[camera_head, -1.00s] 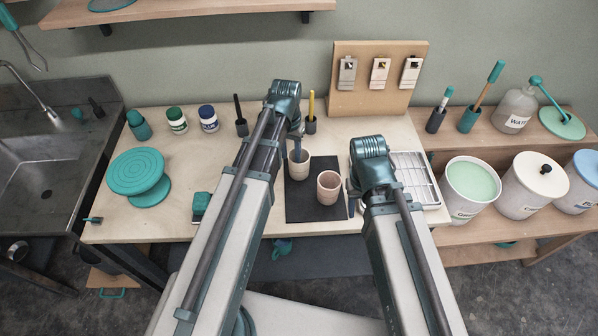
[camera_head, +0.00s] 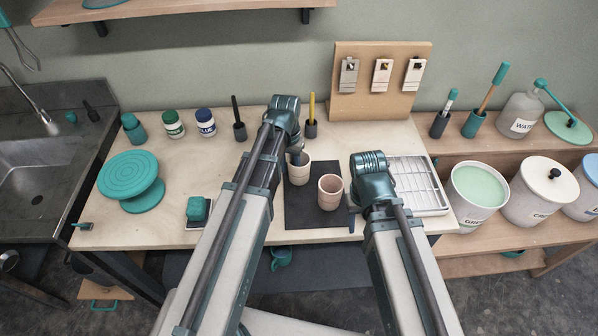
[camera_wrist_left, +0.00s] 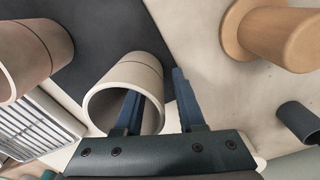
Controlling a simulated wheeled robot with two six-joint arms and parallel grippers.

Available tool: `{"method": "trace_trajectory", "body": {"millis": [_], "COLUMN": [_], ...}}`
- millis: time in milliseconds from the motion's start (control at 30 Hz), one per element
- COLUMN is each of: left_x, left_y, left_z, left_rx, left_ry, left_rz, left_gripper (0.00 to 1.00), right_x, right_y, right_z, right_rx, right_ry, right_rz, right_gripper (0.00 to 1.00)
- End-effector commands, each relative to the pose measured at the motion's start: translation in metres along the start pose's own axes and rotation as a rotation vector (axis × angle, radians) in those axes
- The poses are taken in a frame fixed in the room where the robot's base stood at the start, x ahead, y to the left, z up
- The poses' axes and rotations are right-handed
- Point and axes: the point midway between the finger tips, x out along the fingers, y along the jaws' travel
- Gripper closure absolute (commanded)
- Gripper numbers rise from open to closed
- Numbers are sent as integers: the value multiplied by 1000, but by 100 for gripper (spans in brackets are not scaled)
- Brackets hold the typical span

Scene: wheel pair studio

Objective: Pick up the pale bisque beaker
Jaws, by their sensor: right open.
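The pale bisque beaker (camera_head: 300,174) stands upright on a dark mat (camera_head: 312,221); its open mouth faces the left wrist view (camera_wrist_left: 152,75). A pinker beaker (camera_head: 330,193) stands to its right, also seen at the left of the wrist view (camera_wrist_left: 28,62). My left gripper (camera_head: 298,157) is at the pale beaker's rim. In the wrist view its fingers (camera_wrist_left: 157,103) are apart: one is within the mouth's outline, the other outside the wall. My right gripper (camera_head: 353,203) is open beside the pinker beaker, mostly hidden by its own wrist.
A white rack (camera_head: 418,185) lies right of the right wrist. A cup with a yellow-handled tool (camera_head: 311,128) stands behind the pale beaker. A teal turntable (camera_head: 130,174) and a teal block (camera_head: 197,209) are on the left. The tabletop between the jars and block is clear.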

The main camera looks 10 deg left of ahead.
Motion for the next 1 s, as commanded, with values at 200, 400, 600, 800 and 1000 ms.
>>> {"method": "trace_trajectory", "body": {"millis": [200, 400, 600, 800, 1000], "left_x": [0, 0, 0, 0, 0], "left_y": [0, 0, 0, 0, 0], "left_z": [0, 0, 0, 0, 0], "left_rx": [0, 0, 0, 0, 0], "left_ry": [0, 0, 0, 0, 0], "left_rz": [0, 0, 0, 0, 0], "left_gripper": [100, 100, 100, 100, 100], "right_x": [0, 0, 0, 0, 0], "right_y": [0, 0, 0, 0, 0], "right_z": [0, 0, 0, 0, 0], "right_rx": [0, 0, 0, 0, 0], "right_ry": [0, 0, 0, 0, 0], "right_rz": [0, 0, 0, 0, 0], "right_gripper": [50, 50, 50, 50, 50]}}
